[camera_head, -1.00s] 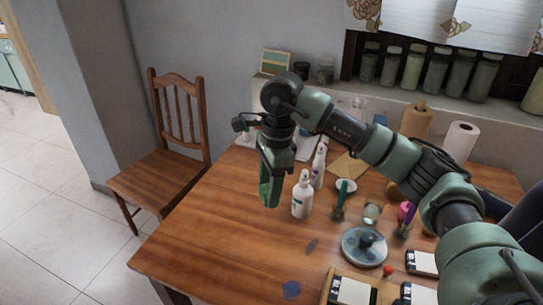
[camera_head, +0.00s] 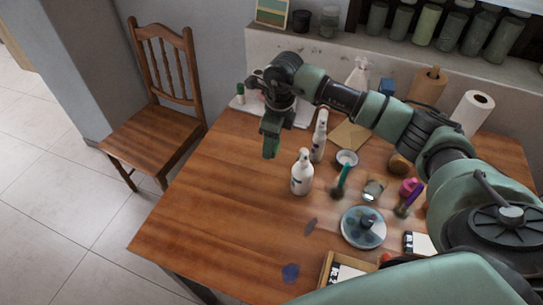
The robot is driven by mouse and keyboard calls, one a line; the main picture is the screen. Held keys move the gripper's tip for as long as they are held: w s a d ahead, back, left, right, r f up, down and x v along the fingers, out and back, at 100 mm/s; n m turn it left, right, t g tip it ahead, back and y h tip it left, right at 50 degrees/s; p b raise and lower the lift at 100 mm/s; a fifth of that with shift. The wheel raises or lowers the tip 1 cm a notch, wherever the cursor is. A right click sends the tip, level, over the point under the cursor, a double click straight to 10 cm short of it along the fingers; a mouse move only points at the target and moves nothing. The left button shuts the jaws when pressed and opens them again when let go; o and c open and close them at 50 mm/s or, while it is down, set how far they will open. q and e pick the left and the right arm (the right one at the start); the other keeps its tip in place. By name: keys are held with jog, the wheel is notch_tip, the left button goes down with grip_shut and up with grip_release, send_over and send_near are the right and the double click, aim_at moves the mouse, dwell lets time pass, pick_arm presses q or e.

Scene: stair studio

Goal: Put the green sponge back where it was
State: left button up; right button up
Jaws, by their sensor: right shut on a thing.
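My right gripper (camera_head: 272,123) reaches in from the right over the far left part of the wooden table. It points down and is shut on the green sponge (camera_head: 270,143), which hangs upright from it. The sponge appears above the table top; its exact height I cannot tell. A white spray bottle (camera_head: 302,176) stands nearer and to the right of the sponge, and another white bottle (camera_head: 319,140) stands behind that one. My left gripper is not in view.
A white tray or board (camera_head: 297,116) lies behind the gripper at the table's back. A small bowl (camera_head: 346,158), a round blue palette (camera_head: 363,227) and paper rolls (camera_head: 472,112) stand to the right. The wooden table's (camera_head: 215,210) front left is mostly clear. A chair (camera_head: 155,140) stands left.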

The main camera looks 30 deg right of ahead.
aim_at(270, 167)
notch_tip(270, 167, down, 7)
jog(key=shift+p, duration=0.35)
jog(key=shift+f, duration=0.1)
jog(key=shift+f, duration=0.1)
jog(key=o, duration=1.2)
